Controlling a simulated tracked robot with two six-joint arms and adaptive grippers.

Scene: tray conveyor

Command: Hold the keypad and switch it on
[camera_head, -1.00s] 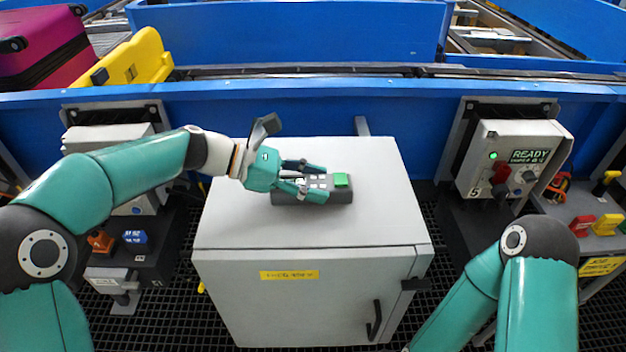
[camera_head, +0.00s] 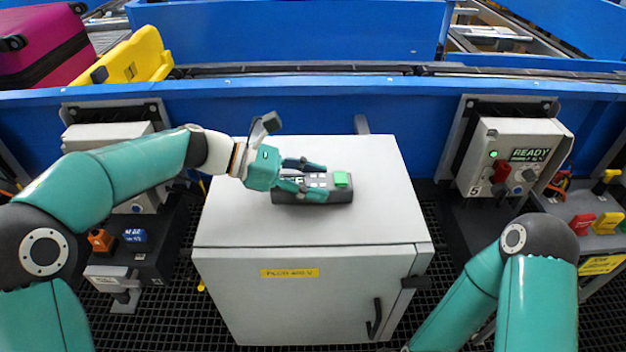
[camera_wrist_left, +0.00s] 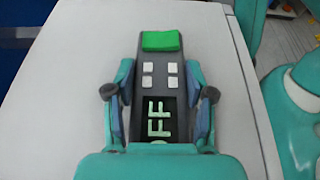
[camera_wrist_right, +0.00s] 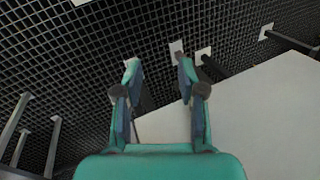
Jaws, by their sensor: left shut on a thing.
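The keypad (camera_head: 338,196) is a dark grey block lying on top of the light grey cabinet (camera_head: 235,228). It has a green button (camera_head: 341,179) at its right end and several small white keys. In the left wrist view the keypad (camera_wrist_left: 160,69) shows its green button (camera_wrist_left: 161,41) at the far end, and a display reading "FF", its first part hidden by my gripper. My left gripper (camera_head: 318,181) is shut on the keypad, one finger along each side. In the right wrist view my right gripper (camera_wrist_right: 158,75) is open and empty, over the floor grating beside a pale surface.
A control box (camera_head: 515,160) with a "READY" display and green light stands at right. Another grey box (camera_head: 105,140) is at left. The blue conveyor wall (camera_head: 300,115) runs behind the cabinet. The cabinet top right of the keypad is clear.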

